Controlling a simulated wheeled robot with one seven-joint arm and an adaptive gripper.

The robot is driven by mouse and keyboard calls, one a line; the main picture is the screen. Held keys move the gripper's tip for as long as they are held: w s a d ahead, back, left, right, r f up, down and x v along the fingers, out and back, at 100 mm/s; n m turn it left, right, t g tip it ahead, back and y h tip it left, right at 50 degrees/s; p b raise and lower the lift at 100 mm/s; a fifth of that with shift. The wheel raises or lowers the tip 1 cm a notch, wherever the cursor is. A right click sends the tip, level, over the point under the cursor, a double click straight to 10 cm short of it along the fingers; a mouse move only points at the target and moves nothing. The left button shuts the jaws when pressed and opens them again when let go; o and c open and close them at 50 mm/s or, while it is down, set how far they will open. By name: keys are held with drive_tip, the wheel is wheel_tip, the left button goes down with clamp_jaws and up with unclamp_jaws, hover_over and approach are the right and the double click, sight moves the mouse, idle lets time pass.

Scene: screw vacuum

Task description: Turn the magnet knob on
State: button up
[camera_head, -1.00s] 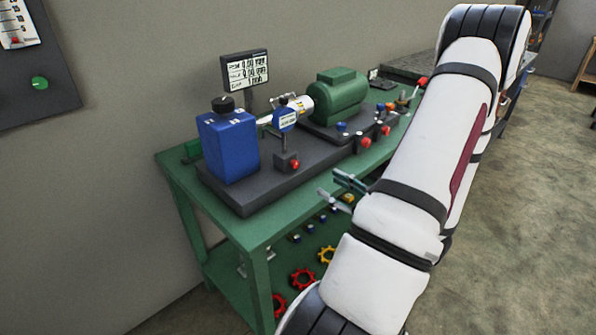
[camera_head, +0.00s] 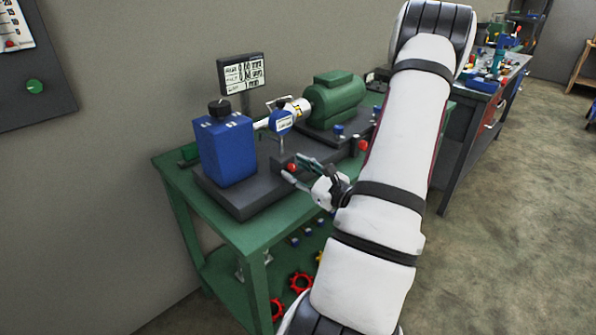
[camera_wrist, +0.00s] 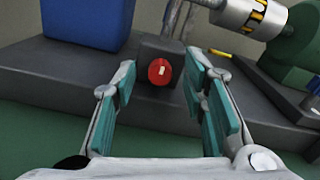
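A red knob (camera_head: 292,167) with a white mark sits on the front of a small dark block (camera_head: 279,160) below a blue round dial gauge (camera_head: 283,122). I take this red knob to be the magnet knob. In the wrist view the knob (camera_wrist: 160,71) lies between and ahead of my gripper's (camera_wrist: 162,68) two teal-padded fingers. The fingers are open, with a visible gap on both sides of the knob. In the head view my gripper (camera_head: 297,170) reaches from the right toward the knob. Contact with the knob is not visible.
A blue box (camera_head: 227,150) with a black cap stands left of the block. A green motor (camera_head: 335,100) and a display (camera_head: 243,75) stand behind. All rest on a dark base plate (camera_head: 240,207) on a green table (camera_head: 170,172). Another red knob (camera_head: 363,144) sits to the right.

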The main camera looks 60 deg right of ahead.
clamp_jaws()
drive_tip(key=shift+m+p, duration=0.7)
drive_tip(key=shift+m, duration=0.8)
unclamp_jaws()
drive_tip(key=shift+s, duration=0.1)
drive_tip(key=v, duration=1.2)
